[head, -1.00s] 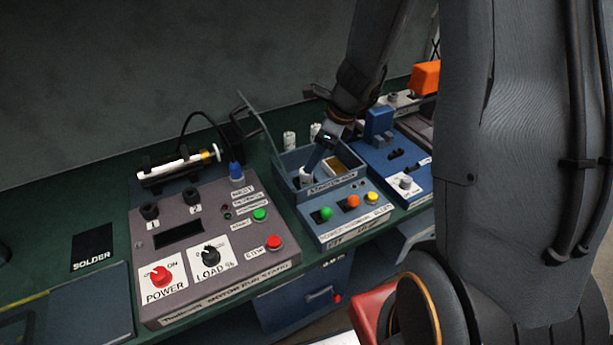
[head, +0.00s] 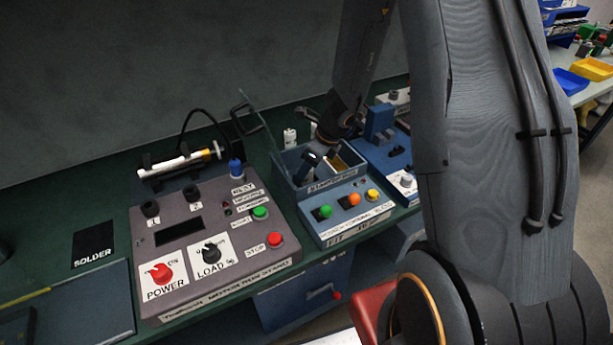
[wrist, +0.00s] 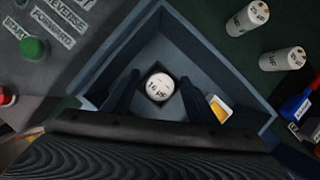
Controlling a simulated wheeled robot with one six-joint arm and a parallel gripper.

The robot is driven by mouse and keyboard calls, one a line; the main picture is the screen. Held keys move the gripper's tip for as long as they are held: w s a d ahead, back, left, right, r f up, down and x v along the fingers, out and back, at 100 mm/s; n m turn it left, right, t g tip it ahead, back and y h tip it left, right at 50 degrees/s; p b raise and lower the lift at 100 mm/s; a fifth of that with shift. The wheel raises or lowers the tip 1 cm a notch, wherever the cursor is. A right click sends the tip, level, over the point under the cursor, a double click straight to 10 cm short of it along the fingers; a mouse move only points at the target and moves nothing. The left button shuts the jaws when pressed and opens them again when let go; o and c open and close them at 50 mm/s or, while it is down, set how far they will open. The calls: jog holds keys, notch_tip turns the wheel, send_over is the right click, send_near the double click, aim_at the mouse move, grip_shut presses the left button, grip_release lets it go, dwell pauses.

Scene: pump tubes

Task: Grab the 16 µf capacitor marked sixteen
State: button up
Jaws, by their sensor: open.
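The capacitor (wrist: 160,87) shows its round white top with "16 µF" in the wrist view. It stands upright in a dark square socket inside a blue open box (wrist: 100,92). My gripper (wrist: 160,80) is open, with one dark finger on each side of the capacitor; I cannot tell whether either finger touches it.
Two other white capacitors (wrist: 247,18) (wrist: 282,59) stand outside the box. A white and yellow-orange block (wrist: 220,107) is in the box near the right finger. The box's walls are close around my gripper. The button panel (head: 350,211) adjoins the box's front.

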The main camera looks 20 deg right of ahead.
jog(key=c, duration=1.2)
